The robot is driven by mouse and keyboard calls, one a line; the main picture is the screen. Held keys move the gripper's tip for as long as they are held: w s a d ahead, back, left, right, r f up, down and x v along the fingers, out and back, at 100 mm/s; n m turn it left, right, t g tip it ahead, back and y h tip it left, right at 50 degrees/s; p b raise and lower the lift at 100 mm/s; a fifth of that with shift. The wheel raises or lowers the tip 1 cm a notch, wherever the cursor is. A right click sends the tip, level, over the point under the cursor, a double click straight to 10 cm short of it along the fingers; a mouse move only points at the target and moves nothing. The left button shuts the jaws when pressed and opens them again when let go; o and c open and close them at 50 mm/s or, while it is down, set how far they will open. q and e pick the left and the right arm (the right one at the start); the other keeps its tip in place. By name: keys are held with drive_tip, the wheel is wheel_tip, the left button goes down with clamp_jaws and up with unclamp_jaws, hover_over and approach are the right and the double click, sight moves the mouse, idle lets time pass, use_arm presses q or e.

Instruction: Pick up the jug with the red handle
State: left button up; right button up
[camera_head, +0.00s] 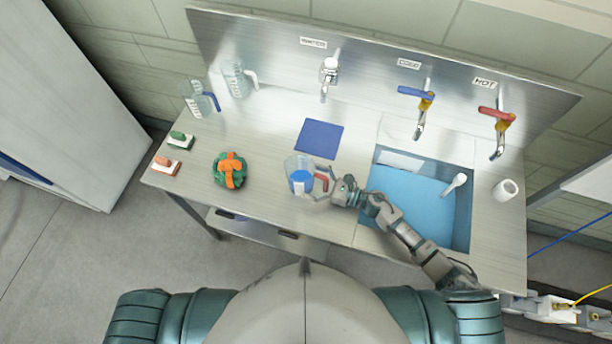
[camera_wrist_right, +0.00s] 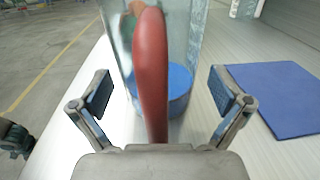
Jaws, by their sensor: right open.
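The clear jug (camera_head: 297,168) with the red handle (camera_head: 321,182) stands on the steel counter near its front edge. Something blue (camera_head: 301,181) shows at its bottom. My right gripper (camera_head: 322,184) is at the handle side of the jug. In the right wrist view the red handle (camera_wrist_right: 151,75) stands upright between the two spread fingers of my right gripper (camera_wrist_right: 158,95), with a gap on each side. The clear jug body (camera_wrist_right: 182,45) is just beyond the handle.
A blue mat (camera_head: 319,138) lies behind the jug. A blue sink (camera_head: 428,198) is to the right. A green and orange object (camera_head: 230,170) sits to the left. A blue-handled jug (camera_head: 198,100) and another jug (camera_head: 238,80) stand at the back left.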

drive_tip(key=shift+w+a, duration=0.1)
drive_tip(key=shift+a, duration=0.4)
drive_tip(key=c, duration=1.3)
